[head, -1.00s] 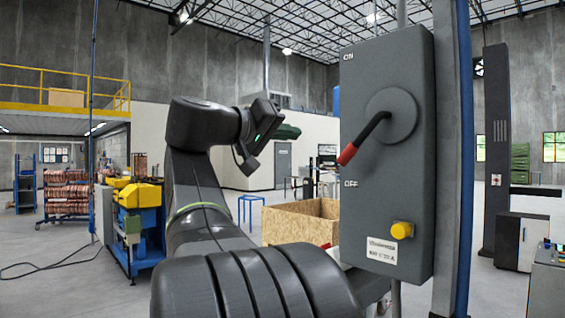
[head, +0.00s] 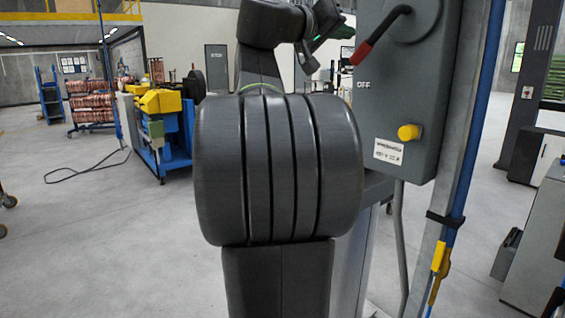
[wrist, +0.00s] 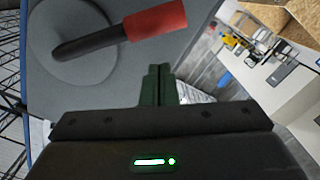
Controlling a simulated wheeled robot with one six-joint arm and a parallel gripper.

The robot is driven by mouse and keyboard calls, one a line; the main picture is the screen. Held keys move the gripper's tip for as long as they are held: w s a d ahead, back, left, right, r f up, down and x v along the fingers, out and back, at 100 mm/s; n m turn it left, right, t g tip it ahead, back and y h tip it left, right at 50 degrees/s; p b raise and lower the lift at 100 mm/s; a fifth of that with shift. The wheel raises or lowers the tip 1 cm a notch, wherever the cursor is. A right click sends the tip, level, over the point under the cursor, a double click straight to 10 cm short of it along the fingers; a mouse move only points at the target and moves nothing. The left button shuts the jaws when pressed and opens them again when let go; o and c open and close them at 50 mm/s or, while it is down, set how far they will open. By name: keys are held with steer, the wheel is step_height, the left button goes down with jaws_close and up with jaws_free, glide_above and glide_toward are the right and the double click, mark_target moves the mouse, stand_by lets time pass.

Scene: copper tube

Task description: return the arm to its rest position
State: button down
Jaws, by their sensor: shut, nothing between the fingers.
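My gripper (head: 338,27) is at the upper middle of the head view, just left of the grey switch box (head: 398,105), partly cut off by the top edge. In the wrist view its dark green fingers (wrist: 158,75) are together with nothing between them. The switch's black lever with a red grip (head: 366,50) points down and left, its tip a little above the OFF mark. The lever's red grip also shows in the wrist view (wrist: 157,19), above the fingertips and apart from them. My arm is folded, its large dark links filling the middle of the head view.
The box has a yellow knob (head: 409,132) and hangs by a post with a blue pipe (head: 478,120). A blue and yellow machine (head: 165,130) stands at left, behind it a rack of copper coils (head: 95,105). Grey cabinets stand at right.

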steer(key=shift+w+a+r+m+p, duration=0.3)
steer(key=shift+r+m, duration=0.1)
steer(key=shift+m, duration=0.1)
